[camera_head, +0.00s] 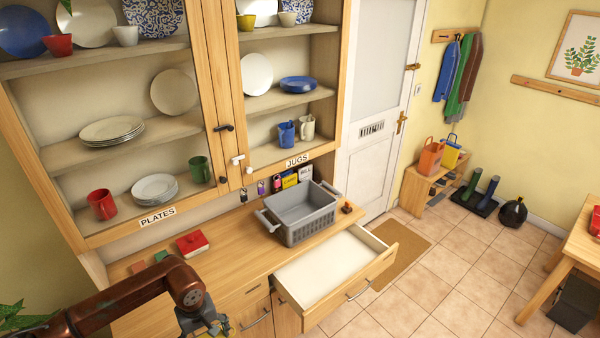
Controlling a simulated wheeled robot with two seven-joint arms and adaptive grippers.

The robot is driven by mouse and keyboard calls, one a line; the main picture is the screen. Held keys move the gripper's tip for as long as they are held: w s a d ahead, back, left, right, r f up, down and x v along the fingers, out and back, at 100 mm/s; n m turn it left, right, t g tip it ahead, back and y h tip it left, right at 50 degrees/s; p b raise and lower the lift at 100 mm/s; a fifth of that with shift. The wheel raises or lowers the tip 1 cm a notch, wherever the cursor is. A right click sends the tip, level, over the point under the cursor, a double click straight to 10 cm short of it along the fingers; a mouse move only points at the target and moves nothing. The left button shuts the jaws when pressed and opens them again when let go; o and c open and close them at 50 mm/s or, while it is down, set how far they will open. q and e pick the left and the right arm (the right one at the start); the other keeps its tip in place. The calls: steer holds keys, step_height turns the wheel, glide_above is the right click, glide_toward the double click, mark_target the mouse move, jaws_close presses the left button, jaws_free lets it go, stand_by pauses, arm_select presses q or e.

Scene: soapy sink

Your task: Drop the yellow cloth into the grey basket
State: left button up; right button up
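The grey basket (306,232) stands upright on the wooden counter of the dresser, behind the pulled-out drawer. Its inside looks empty from here, though part of its floor is hidden by the near wall. I cannot make out a yellow cloth anywhere in this view. My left arm comes in from the lower left, and its gripper (205,324) is at the bottom edge, left of and nearer than the basket. The gripper is partly cut off, so its fingers and anything in them cannot be made out. My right gripper is not in view.
An open, empty-looking drawer (335,268) juts out below the basket. A red box (192,244) and small blocks lie on the counter to the left. Small packets stand behind the basket. Shelves of plates and jugs rise above. A brown mat (402,257) lies on the tiled floor.

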arm_select(q)
steer(key=s+d+m+b, duration=0.4)
steer(key=d+m+b, duration=0.1)
steer(key=m, duration=0.1)
steer(key=shift+d+f+m, duration=0.2)
steer(key=shift+d+m, duration=0.2)
steer(key=shift+s, duration=0.1)
